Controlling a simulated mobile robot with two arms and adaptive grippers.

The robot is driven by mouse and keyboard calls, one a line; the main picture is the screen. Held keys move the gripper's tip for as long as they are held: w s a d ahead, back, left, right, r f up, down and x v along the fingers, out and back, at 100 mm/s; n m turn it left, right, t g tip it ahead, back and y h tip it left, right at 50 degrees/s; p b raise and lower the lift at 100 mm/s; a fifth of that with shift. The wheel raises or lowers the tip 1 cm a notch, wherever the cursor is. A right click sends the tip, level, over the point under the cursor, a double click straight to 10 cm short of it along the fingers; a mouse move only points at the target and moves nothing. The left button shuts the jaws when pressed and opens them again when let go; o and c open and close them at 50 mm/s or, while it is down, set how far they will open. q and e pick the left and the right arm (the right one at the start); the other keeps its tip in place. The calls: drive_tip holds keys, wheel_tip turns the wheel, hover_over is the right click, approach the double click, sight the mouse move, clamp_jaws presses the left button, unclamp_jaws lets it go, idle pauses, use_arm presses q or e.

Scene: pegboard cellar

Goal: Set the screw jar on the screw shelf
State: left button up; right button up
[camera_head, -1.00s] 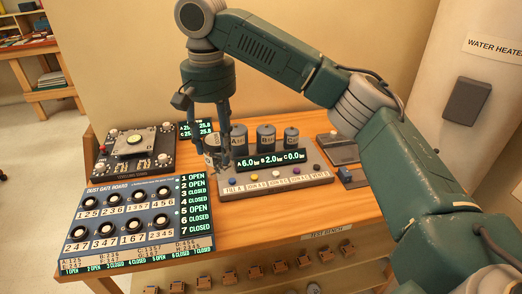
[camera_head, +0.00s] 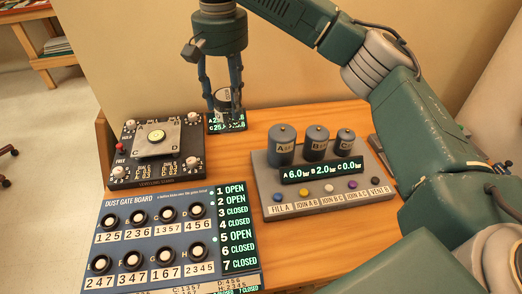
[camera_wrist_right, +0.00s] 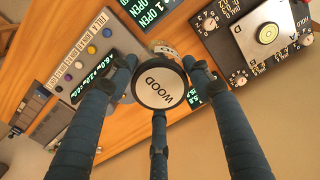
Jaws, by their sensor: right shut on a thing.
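My right gripper (camera_head: 225,108) is shut on a small jar (camera_head: 221,97) at the back of the bench, left of the grey tank console. In the right wrist view the jar (camera_wrist_right: 160,88) has a round white lid marked WOOD with a dark rim, and the fingers close around it. The fingers partly hide the jar in the head view. It appears held above the bench, in front of a small lit display. I cannot make out a screw shelf in either view. My left gripper is not in view.
The wooden bench (camera_head: 285,240) holds a tank console (camera_head: 270,185) with three grey cylinders, a black levelling board (camera_head: 128,150) and a blue dust gate board (camera_head: 150,215). A bare wall stands behind the bench. Floor shows at the left.

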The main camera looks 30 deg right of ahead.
drive_tip(key=shift+w+f+p, duration=0.1)
drive_tip(key=shift+f+p, duration=0.9)
drive_tip(key=shift+f, duration=8.85)
drive_tip(key=o, duration=1.5)
drive_tip(key=shift+f, duration=0.15)
